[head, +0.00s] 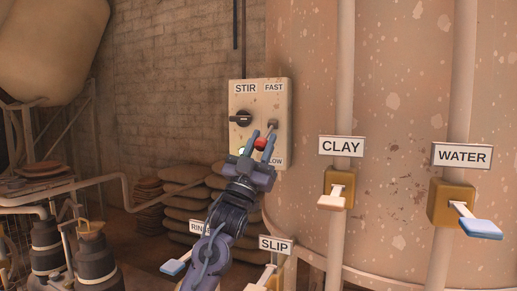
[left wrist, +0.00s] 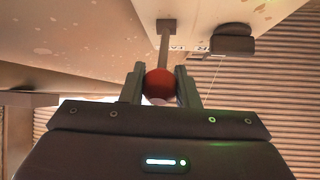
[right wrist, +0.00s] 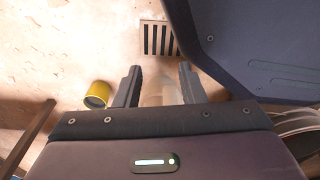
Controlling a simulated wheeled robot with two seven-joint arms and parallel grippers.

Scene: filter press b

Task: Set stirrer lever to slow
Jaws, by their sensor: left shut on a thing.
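The stirrer panel (head: 247,97) is a pale, speckled box on the brick wall, marked STIR, with FAST at upper right and a partly hidden "LOW" at lower right. Its lever has a red ball knob (head: 260,144), which stands out below and left of its mount, between the two labels. My left gripper (head: 263,136) is shut on this knob. In the left wrist view the red knob (left wrist: 160,83) sits between both fingers, its grey shaft (left wrist: 164,49) running to the panel. My right gripper (right wrist: 160,69) is open and empty above the floor, outside the head view.
A black rotary knob (head: 240,118) is left of the lever. The CLAY lever (head: 332,201) and WATER lever (head: 476,224) stand right, on pipes before a large tank. SLIP (head: 275,244) is below. A floor grate (right wrist: 158,38) and yellow cylinder (right wrist: 96,94) lie under my right gripper.

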